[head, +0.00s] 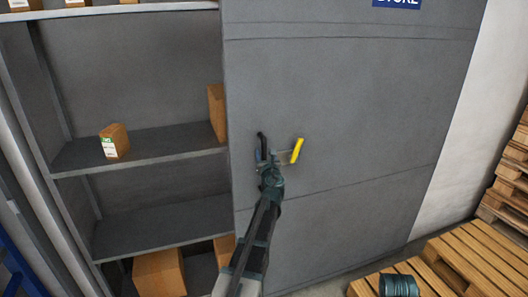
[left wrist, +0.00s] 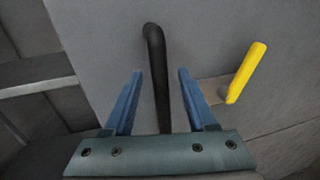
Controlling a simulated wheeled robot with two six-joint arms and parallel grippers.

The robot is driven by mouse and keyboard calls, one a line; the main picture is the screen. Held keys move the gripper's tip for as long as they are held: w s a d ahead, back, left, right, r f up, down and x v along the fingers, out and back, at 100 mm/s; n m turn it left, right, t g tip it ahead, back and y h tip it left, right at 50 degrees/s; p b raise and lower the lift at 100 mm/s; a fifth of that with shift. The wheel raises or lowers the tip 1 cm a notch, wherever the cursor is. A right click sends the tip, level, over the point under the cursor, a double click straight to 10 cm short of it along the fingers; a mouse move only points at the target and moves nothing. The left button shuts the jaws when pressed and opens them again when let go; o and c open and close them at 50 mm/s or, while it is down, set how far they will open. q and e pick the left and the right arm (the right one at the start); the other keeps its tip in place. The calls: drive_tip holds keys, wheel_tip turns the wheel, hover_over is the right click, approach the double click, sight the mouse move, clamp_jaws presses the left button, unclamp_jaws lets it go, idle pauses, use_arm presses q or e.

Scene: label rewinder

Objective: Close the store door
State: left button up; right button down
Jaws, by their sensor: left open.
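The grey store door (head: 340,110) covers the right part of the shelving in the head view, and the left part stands uncovered. A black bar handle (head: 261,143) is near the door's left edge, with a yellow lever (head: 297,150) just to its right. My left gripper (head: 265,157) is at the black handle. In the left wrist view the black handle (left wrist: 157,70) runs between the two open blue fingers (left wrist: 157,85), with gaps on both sides. The yellow lever (left wrist: 246,73) stands outside the right finger. My right gripper is not in view.
The open shelving holds cardboard boxes, one with a label (head: 115,141) and one at the bottom (head: 159,273). Wooden pallets (head: 480,255) lie at the lower right, with a dark green cylindrical thing (head: 398,286) in front. A white wall (head: 470,150) is right of the door.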

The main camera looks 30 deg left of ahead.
use_arm(q)
drive_tip(key=x, duration=0.2)
drive_tip(key=shift+w+a, duration=0.2)
drive_tip(key=shift+a, duration=0.05)
clamp_jaws()
idle(1.2)
